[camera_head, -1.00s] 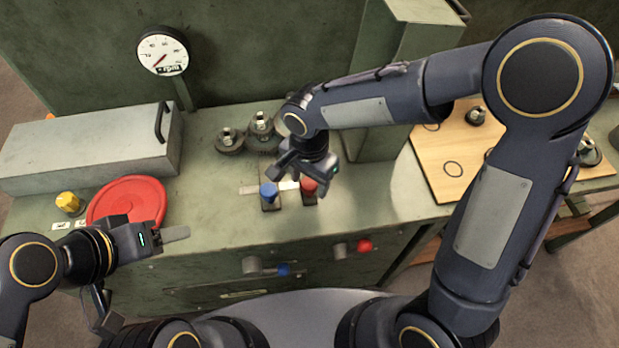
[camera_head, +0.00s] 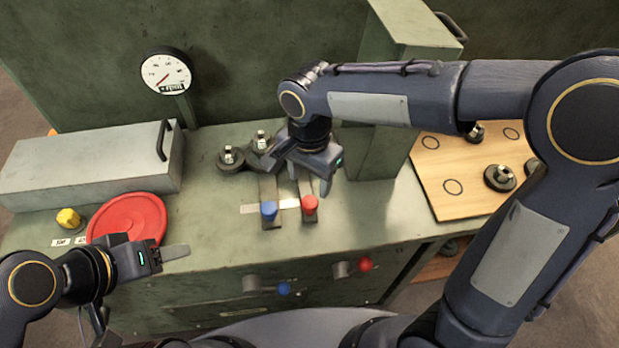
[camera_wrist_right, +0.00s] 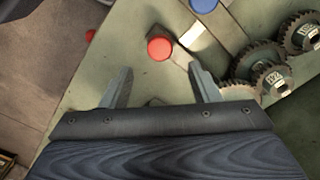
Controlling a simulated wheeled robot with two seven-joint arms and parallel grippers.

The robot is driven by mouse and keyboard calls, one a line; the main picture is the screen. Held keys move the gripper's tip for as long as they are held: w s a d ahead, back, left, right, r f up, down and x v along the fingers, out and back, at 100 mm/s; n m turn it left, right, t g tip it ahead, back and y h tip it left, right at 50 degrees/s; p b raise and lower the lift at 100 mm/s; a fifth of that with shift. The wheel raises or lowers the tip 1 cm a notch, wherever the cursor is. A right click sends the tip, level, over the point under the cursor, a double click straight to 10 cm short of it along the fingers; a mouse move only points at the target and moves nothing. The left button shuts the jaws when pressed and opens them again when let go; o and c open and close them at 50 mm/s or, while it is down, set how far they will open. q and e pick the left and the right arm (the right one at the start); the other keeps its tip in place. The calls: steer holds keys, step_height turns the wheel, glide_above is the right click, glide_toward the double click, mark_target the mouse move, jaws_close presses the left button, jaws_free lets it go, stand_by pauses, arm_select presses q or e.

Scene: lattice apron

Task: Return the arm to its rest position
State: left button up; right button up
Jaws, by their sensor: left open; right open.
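My right gripper (camera_head: 300,178) is open and empty in the head view, above the green bench behind the blue and red levers. In the right wrist view its two fingers (camera_wrist_right: 160,90) stand apart with nothing between them. The red lever knob (camera_wrist_right: 160,48) lies beyond the fingertips there, and it also shows in the head view (camera_head: 310,205). The blue lever knob (camera_head: 268,210) is just left of it. My left gripper (camera_head: 170,253) is at the lower left, near the bench's front edge; only part of its jaw shows.
Toothed gears (camera_head: 231,158) stand on the bench left of my right gripper. A green column (camera_head: 385,110) rises to its right. A red disc (camera_head: 128,220), a yellow knob (camera_head: 68,218) and a grey box (camera_head: 85,160) are at left. A wooden board (camera_head: 455,188) is at right.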

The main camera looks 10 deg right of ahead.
stand_by(0.3)
arm_select(q)
steer(key=shift+r+p, duration=0.35)
arm_select(e)
steer(key=s+d+r+n+t+y, duration=0.2)
steer(key=s+d+n, duration=0.1)
steer(key=s+d, duration=0.4)
steer(key=s+d+r+n+t+y, duration=0.1)
steer(key=s+d+n+t, duration=0.2)
steer(key=s+d, duration=0.5)
steer(key=shift+d+r+n+t+y, duration=0.3)
steer(key=shift+d+r+n+y, duration=0.1)
steer(key=shift+n, duration=0.1)
